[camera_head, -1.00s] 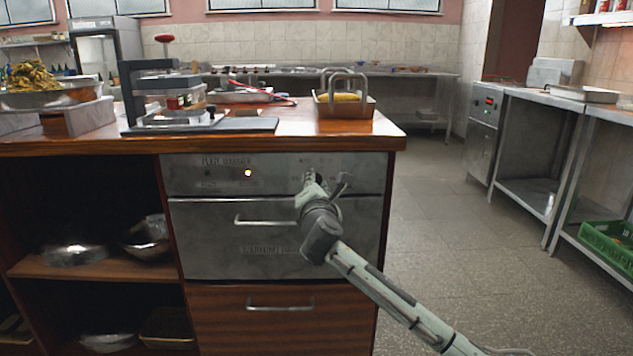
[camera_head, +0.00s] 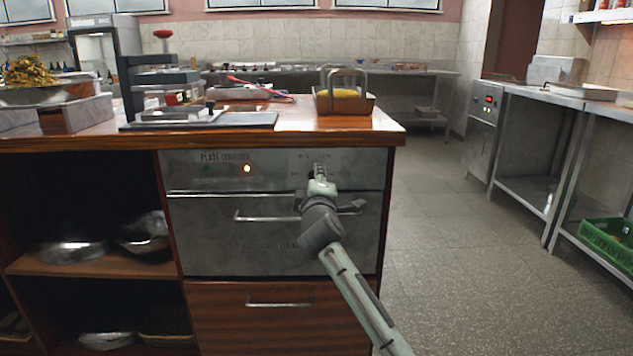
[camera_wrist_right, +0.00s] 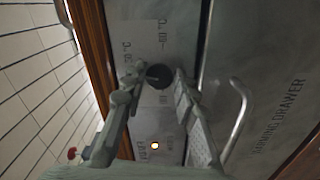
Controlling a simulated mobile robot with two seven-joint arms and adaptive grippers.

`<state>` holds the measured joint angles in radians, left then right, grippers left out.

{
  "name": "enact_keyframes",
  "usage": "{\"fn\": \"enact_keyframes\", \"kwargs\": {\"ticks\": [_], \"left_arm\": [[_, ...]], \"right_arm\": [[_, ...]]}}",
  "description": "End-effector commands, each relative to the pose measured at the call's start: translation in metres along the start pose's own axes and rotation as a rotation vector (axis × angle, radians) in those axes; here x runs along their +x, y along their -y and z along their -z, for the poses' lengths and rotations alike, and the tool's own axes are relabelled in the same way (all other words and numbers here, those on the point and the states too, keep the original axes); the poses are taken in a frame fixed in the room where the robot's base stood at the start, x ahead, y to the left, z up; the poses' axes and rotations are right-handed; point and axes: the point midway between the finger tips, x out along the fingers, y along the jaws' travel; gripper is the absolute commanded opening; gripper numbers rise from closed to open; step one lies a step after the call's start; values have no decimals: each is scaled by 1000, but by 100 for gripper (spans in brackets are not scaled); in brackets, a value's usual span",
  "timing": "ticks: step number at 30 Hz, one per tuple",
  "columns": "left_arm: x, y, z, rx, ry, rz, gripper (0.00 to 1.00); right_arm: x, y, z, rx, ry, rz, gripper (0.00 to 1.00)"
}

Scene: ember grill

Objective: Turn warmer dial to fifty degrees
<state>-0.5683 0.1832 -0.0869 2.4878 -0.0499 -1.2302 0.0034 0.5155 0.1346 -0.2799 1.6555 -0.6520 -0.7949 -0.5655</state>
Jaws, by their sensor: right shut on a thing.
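The plate warmer (camera_head: 270,225) is a grey metal drawer unit built into the wooden counter, with a control strip along its top and an orange lamp (camera_head: 247,168) lit. Its dial (camera_wrist_right: 158,76) is a small dark round knob in the right wrist view, with faint marks on the panel around it. My right gripper (camera_wrist_right: 154,82) is shut on the dial, one finger on each side. In the head view my right gripper (camera_head: 320,172) reaches the right part of the strip and hides the dial. My left gripper is not in view.
The floor to the right is clear.

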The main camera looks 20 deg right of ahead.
Motion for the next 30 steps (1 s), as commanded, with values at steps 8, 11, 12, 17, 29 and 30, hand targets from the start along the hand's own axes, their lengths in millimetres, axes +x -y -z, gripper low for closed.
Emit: {"fn": "enact_keyframes", "kwargs": {"ticks": [8,11,12,17,29,30], "left_arm": [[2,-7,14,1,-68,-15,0],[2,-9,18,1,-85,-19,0],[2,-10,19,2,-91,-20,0],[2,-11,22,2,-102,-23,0],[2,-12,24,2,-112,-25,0],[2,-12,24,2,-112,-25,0]], "right_arm": [[0,3,0,183,2,3,0],[0,3,0,224,2,3,0],[0,3,0,239,2,3,0],[0,3,0,275,2,3,0],[0,3,0,289,1,3,0],[0,3,0,289,1,3,0]]}}
